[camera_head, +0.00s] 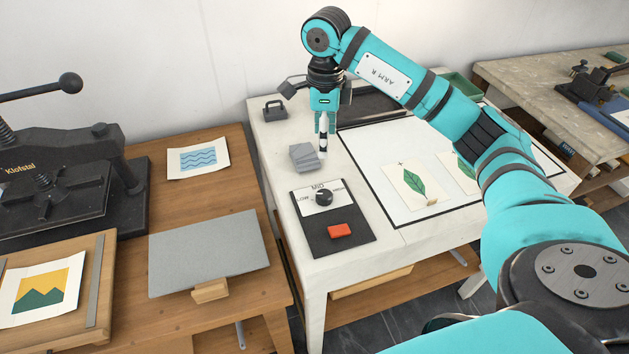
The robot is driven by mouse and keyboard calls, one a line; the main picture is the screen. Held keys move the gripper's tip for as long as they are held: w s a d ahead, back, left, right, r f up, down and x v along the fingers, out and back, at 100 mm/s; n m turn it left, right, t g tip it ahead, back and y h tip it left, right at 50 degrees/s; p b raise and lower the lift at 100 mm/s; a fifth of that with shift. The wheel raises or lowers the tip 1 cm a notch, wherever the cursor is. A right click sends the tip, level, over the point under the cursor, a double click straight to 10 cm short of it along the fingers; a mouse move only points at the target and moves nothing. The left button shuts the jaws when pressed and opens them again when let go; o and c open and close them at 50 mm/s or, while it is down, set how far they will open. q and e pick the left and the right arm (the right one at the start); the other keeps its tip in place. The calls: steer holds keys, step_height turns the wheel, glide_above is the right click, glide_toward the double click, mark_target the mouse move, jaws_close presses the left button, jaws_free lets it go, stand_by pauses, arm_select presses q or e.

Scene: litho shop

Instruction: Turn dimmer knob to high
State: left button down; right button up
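The dimmer knob (323,198) is a round black knob on a white plate marked LOW at left, MID at top and HIGH at right. The plate is on a dark control panel (311,234) on the white table. The knob's pointer is too small to read surely. My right gripper (323,153) points down above the table, behind the knob and apart from it. Its fingers look narrow from here, and I cannot tell whether they are open or shut. My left gripper is not in view.
A red button (340,230) sits on the panel in front of the knob. A grey block (304,158) lies behind the panel, close to my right gripper. A black-edged white board (385,150) with leaf prints lies right of the panel. A wooden table (222,193) stands left.

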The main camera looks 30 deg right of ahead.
mark_target(324, 193)
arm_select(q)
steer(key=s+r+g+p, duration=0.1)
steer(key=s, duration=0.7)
arm_select(e)
steer(key=f, duration=0.5)
steer(key=f+p, duration=0.1)
steer(key=f, duration=0.4)
steer(key=s+f+p, duration=0.1)
steer(key=f, duration=0.4)
steer(key=shift+s+a+f, duration=0.1)
steer(key=shift+f, duration=0.65)
steer(key=c, duration=1.2)
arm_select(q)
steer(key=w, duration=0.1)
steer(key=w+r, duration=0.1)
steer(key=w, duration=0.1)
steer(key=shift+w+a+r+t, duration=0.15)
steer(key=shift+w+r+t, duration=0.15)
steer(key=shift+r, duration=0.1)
